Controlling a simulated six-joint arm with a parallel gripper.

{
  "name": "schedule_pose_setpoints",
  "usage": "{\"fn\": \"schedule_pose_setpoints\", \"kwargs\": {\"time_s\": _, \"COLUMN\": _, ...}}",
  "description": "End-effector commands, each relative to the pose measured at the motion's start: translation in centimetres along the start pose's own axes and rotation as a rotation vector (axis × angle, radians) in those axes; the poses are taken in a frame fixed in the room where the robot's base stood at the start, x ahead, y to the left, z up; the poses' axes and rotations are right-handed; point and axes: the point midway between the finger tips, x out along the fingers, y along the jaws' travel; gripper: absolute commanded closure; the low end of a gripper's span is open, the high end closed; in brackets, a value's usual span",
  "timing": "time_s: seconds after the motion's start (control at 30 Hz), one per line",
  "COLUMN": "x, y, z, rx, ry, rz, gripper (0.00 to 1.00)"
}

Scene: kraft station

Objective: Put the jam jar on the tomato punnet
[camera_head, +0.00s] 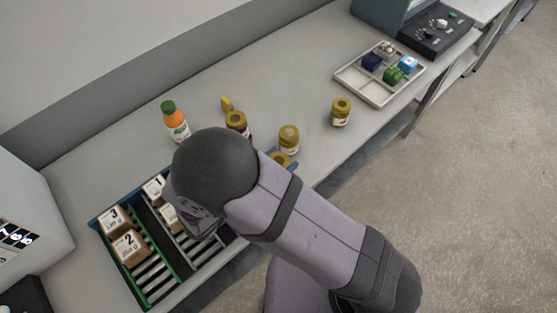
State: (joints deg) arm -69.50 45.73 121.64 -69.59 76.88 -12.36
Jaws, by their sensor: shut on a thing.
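My gripper's jaws are hidden behind my dark wrist and arm, so I cannot see what is between them. Several jars with gold lids stand on the bench. One darker amber jar (236,121) is just behind my wrist. A paler jar (289,138) stands to its right, and another jar (341,111) is farther right, alone. A fourth gold lid (281,158) shows at the edge of my arm, beside a bit of a blue thing (292,163) that is mostly covered. I cannot tell which jar is the jam. I cannot make out the tomato punnet.
An orange bottle with a green cap (175,122) and a small yellow object (227,104) stand at the back. A roller rack (151,276) with numbered boxes (129,246) is at front left. A compartment tray (352,82) with small blocks is at right.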

Motion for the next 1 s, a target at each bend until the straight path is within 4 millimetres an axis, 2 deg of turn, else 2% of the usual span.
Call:
{"fn": "schedule_pose_setpoints", "kwargs": {"time_s": 0.03, "x": 0.1, "y": 0.0, "z": -0.2, "rx": 0.0, "ry": -0.002, "rz": 0.0, "gripper": 0.89}}
{"fn": "schedule_pose_setpoints", "kwargs": {"time_s": 0.07, "x": 0.1, "y": 0.0, "z": -0.1, "rx": 0.0, "ry": 0.0, "rz": 0.0, "gripper": 0.49}}
{"fn": "schedule_pose_setpoints", "kwargs": {"time_s": 0.1, "x": 0.0, "y": 0.0, "z": -0.1, "rx": 0.0, "ry": 0.0, "rz": 0.0, "gripper": 0.39}}
{"fn": "schedule_pose_setpoints", "kwargs": {"time_s": 0.13, "x": 0.0, "y": 0.0, "z": -0.1, "rx": 0.0, "ry": 0.0, "rz": 0.0, "gripper": 0.37}}
{"fn": "schedule_pose_setpoints", "kwargs": {"time_s": 0.57, "x": -0.3, "y": 0.1, "z": 0.1, "rx": 0.0, "ry": 0.0, "rz": 0.002, "gripper": 0.37}}
{"fn": "schedule_pose_setpoints", "kwargs": {"time_s": 0.77, "x": -2.8, "y": 0.1, "z": -0.2, "rx": 0.001, "ry": 0.002, "rz": 0.005, "gripper": 0.37}}
{"fn": "schedule_pose_setpoints", "kwargs": {"time_s": 1.0, "x": -7.1, "y": 0.1, "z": -0.2, "rx": 0.003, "ry": 0.001, "rz": 0.006, "gripper": 0.37}}
